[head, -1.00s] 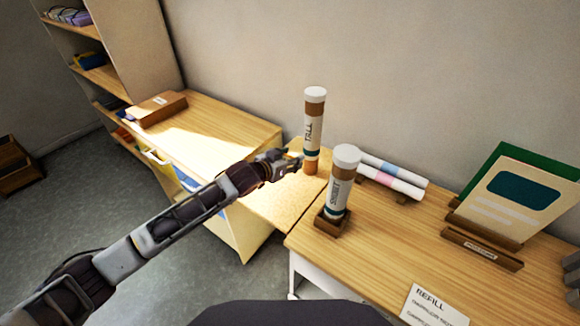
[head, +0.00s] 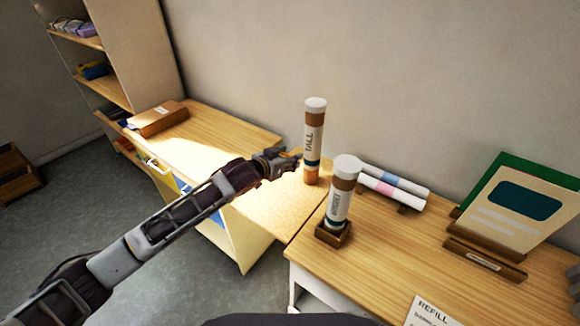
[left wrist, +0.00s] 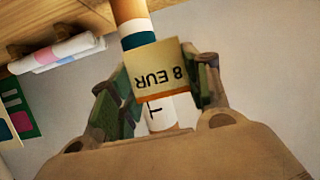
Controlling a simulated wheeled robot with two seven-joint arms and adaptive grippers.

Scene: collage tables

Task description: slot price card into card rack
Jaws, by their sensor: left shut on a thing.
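A small cream price card (left wrist: 158,66) reading "8 EUR" upside down, with an orange strip along one edge, is in my left gripper (left wrist: 160,88), held between its green-padded fingers. In the head view, my left gripper (head: 289,160) is just left of the tube marked "TALL" (head: 314,142); the card cannot be made out there. A low wooden holder with a pale label (head: 484,259) is at the right, in front of the upright boards; it may be the card rack, but its label is too small to read. My right gripper is out of view.
A shorter tube (head: 341,195) stands in a wooden base on the right table (head: 385,240). Rolled tubes (head: 393,186) lie behind it. A beige board (head: 510,207) and a "REFILL" sheet (head: 430,310) are further right. A shelf (head: 130,60) stands at the left.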

